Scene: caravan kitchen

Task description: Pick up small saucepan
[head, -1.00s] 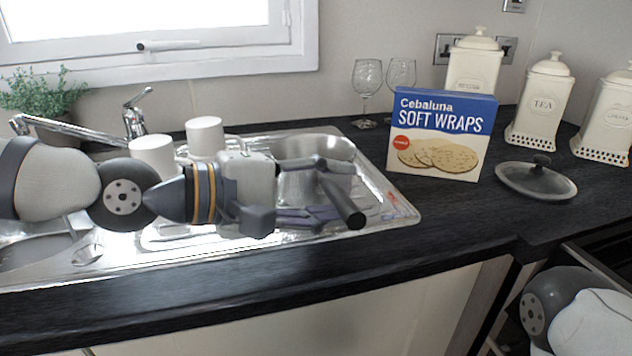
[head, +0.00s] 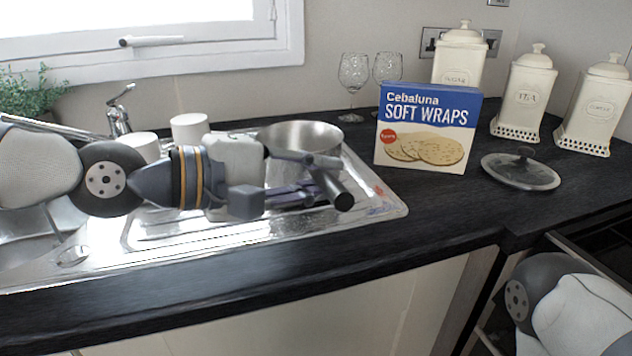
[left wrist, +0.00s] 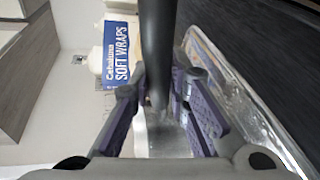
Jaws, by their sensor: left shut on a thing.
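The small saucepan (head: 303,135) is a shiny steel pan with a dark handle (head: 336,190) pointing toward the front right. It shows above the right part of the steel sink unit, its rim visible and its lower side partly hidden by my gripper. My left gripper (head: 312,180) comes in from the left and is shut on the handle. In the left wrist view the dark handle (left wrist: 157,45) runs between the two purple-padded fingers of the gripper (left wrist: 160,100). My right gripper is out of view; only part of that arm shows at the lower right.
A Soft Wraps box (head: 425,130) stands right of the sink, with two wine glasses (head: 353,75) behind it. A glass lid (head: 520,170) lies on the dark counter (head: 440,215). Several cream canisters (head: 523,95) stand at the back right. Two white cups (head: 190,130) stand behind my left arm.

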